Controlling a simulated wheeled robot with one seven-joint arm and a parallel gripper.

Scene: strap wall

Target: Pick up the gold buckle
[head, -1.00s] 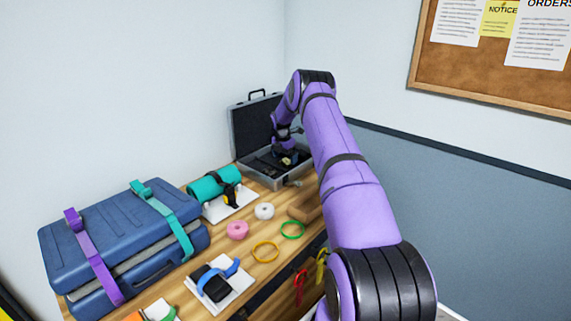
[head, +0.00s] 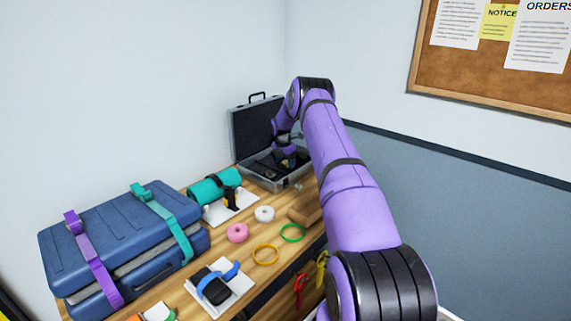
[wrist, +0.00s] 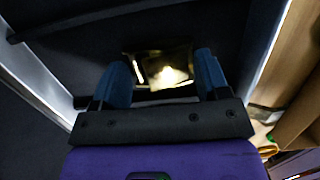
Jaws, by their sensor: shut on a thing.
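The gold buckle (wrist: 168,68) shows in the wrist view as a bright, shiny gold piece between the two blue fingertips. My gripper (wrist: 163,80) is shut on it, inside the open case. In the head view my gripper (head: 285,158) is down at the open grey case (head: 270,184), and I cannot make out the buckle there. The case has a dark lining and its lid stands open at the back. Whether the buckle is clear of the case floor I cannot tell.
A blue suitcase (head: 120,240) with purple and teal straps lies at the left. A teal roll (head: 212,187), a pink roll (head: 237,232), a white roll (head: 264,214), and yellow (head: 265,254) and green (head: 292,233) rings lie on the wooden bench. The wall is close behind the case.

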